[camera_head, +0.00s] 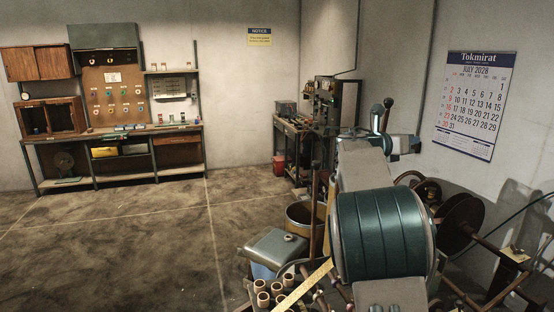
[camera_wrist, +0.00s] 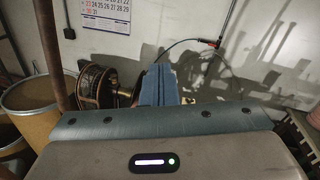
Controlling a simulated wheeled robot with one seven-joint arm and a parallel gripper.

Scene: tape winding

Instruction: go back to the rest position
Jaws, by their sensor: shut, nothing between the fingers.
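My gripper (camera_wrist: 158,78) shows at the centre of the wrist view. Its two blue fingers are together, with nothing held between them. They stand in front of the wall, to the right of a dark spool (camera_wrist: 97,87). In the head view my arm rises at the centre right, and its grey and dark green links hide part of what is behind. The gripper end (camera_head: 412,145) is near the top of the arm, left of and below the wall calendar (camera_head: 472,105); finger detail is too small to tell there.
Beside my arm are a brown barrel (camera_head: 300,218), a wooden pole (camera_head: 314,210), a grey lidded box (camera_head: 273,248) and several cardboard tubes (camera_head: 263,299). A large reel (camera_head: 460,222) stands on the right. A workbench (camera_head: 120,138) lines the back wall. The floor at left is clear.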

